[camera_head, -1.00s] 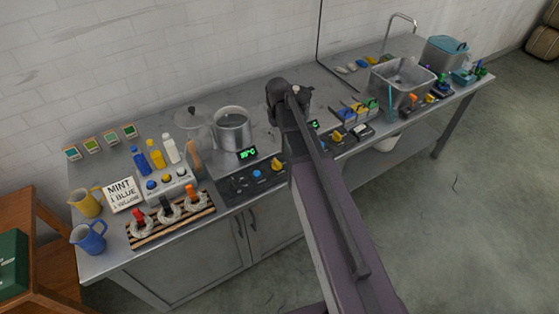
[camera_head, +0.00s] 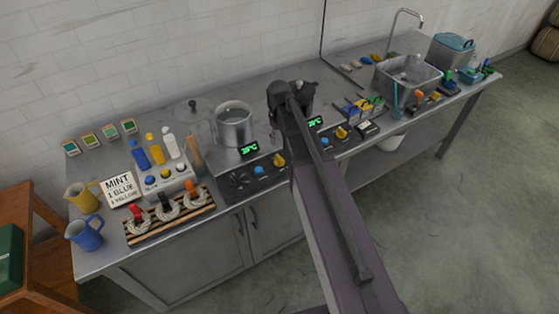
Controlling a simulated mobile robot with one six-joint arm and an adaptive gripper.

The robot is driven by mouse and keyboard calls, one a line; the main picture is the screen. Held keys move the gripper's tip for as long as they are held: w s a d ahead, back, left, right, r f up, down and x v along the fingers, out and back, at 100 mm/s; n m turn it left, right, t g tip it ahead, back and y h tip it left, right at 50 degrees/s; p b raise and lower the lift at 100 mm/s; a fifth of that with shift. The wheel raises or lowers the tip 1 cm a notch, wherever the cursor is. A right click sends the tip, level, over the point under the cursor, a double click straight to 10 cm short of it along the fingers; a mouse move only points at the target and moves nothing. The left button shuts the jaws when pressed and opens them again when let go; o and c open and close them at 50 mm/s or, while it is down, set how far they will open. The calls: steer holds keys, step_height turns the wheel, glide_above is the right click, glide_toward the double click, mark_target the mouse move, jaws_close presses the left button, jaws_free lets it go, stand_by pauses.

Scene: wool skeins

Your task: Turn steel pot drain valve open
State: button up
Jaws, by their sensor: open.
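The steel pot (camera_head: 234,128) stands on the left hot plate at the back of the metal bench. I cannot make out its drain valve at this size. My gripper does not show.
A green display (camera_head: 248,147) and knob panel (camera_head: 255,177) lie in front of the pot. A sink (camera_head: 405,82) is right.

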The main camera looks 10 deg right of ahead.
mark_target(279, 157)
steer(key=shift+f+b, duration=4.7)
steer(key=shift+f, duration=0.3)
steer(key=shift+c, duration=0.2)
